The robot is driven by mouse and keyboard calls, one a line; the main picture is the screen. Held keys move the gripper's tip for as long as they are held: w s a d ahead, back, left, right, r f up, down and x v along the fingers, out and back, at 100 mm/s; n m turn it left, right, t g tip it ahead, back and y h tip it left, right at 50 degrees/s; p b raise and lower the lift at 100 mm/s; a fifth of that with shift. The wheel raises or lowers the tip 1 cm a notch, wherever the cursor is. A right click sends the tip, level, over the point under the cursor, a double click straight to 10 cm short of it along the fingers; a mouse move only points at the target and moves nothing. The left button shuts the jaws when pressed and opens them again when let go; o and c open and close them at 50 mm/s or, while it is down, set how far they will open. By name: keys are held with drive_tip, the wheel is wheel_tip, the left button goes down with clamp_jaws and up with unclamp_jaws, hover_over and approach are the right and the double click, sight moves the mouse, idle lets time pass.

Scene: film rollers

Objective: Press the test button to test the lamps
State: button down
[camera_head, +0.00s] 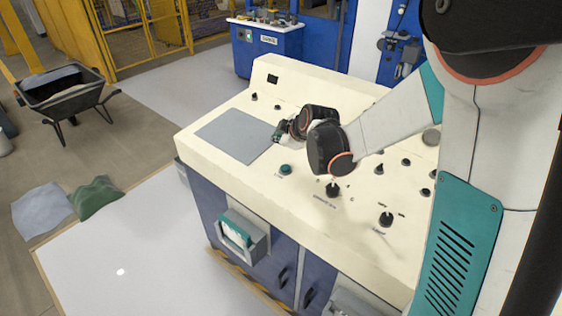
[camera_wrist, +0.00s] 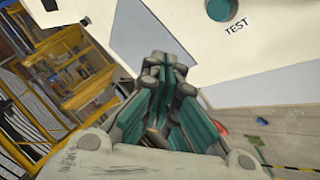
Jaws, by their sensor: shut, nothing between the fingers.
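The test button is a round teal button with the label "TEST" beside it, cut by the top edge of the wrist view (camera_wrist: 220,8). In the head view, a green button (camera_head: 285,169) near the front edge of the cream console appears to be the same one; its label is too small to read there. My gripper (camera_head: 278,134) is over the console by the right edge of a grey panel, farther back than the button and apart from it. In the wrist view my gripper (camera_wrist: 166,66) has its fingers together and empty, with the button beyond them to the upper right.
The cream console (camera_head: 264,78) carries a flat grey panel (camera_head: 232,136) and several dark knobs, including one (camera_head: 332,190) near the front edge. A wheelbarrow (camera_head: 60,90) and cloth-like heaps (camera_head: 97,197) lie left. Yellow fencing (camera_head: 125,38) and a blue cabinet (camera_head: 265,48) stand behind.

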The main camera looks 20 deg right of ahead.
sight(283, 169)
drive_tip(key=shift+f, duration=0.1)
idle(0.3)
drive_tip(key=f+b, duration=0.2)
drive_tip(key=f, duration=0.1)
drive_tip(key=f+b, duration=0.4)
drive_tip(key=f, duration=0.1)
drive_tip(key=shift+w+d+f+b, duration=0.25)
drive_tip(key=shift+d+f+b, duration=0.05)
drive_tip(key=shift+d, duration=0.05)
drive_tip(key=shift+f, duration=0.1)
idle(1.1)
drive_tip(key=shift+f+b, duration=0.3)
drive_tip(key=shift+b, duration=0.05)
drive_tip(key=shift+f+b, duration=0.4)
drive_tip(key=shift+f, duration=0.1)
idle(0.6)
drive_tip(key=shift+r, duration=0.1)
drive_tip(key=shift+r+p, duration=0.65)
drive_tip(key=shift+r, duration=0.2)
drive_tip(key=shift+s+a+r+p, duration=0.1)
drive_tip(key=shift+r+p, duration=0.8)
drive_tip(key=shift+r, duration=0.35)
drive_tip(key=shift+s+a+r+p, duration=0.1)
drive_tip(key=shift+r+p, duration=0.75)
drive_tip(key=shift+r, duration=0.35)
